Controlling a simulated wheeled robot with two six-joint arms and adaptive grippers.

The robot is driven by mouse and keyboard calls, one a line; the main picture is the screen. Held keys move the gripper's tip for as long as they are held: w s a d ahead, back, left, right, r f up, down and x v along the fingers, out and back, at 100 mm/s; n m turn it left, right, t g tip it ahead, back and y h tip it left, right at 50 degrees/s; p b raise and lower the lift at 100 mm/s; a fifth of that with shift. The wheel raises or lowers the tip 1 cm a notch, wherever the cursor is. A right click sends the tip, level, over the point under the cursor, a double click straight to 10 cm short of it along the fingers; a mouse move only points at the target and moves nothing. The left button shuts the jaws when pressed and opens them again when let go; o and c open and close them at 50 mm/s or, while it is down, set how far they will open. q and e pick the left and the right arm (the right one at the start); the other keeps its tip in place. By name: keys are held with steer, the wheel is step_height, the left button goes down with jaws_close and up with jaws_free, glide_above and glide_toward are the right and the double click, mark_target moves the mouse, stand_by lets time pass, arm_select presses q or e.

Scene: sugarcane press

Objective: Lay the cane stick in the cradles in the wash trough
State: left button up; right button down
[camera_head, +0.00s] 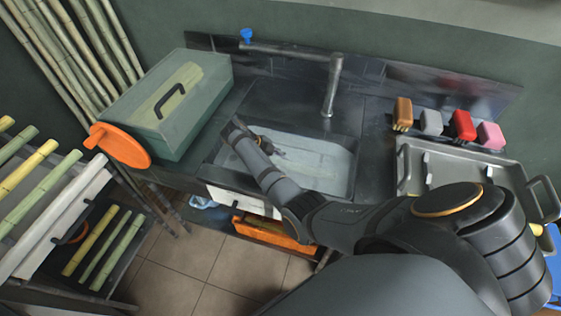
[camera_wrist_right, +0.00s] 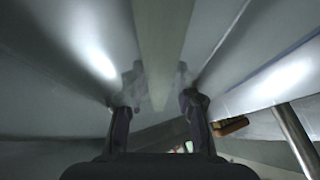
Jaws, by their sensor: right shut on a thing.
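My right gripper (camera_head: 268,147) is low over the left part of the wash trough (camera_head: 352,172), a sunken basin in the dark counter. In the right wrist view its fingers (camera_wrist_right: 158,108) are shut on the cane stick (camera_wrist_right: 160,45), a pale green bar running up the picture between them. The stick's near end shows just past the fingertips. In the head view my arm and the pale, cloudy basin hide the stick's outline. I cannot make out the cradles or whether the stick touches them. My left gripper is not in view.
A tap (camera_head: 334,85) stands behind the trough. A metal tray (camera_head: 405,180) and several coloured blocks, one red (camera_head: 463,125), are at right. Other canes lie on a left rack.

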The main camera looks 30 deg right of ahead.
steer(key=c, duration=0.9)
jaws_free()
steer(key=o, duration=0.6)
steer(key=shift+c, duration=0.2)
steer(key=shift+a+r, duration=0.1)
steer(key=shift+r, duration=0.05)
steer(key=shift+w+a+r+p, duration=0.15)
steer(key=shift+a+r+p, duration=0.25)
steer(key=shift+r, duration=0.15)
steer(key=shift+p+v, duration=0.75)
steer(key=shift+v, duration=1.95)
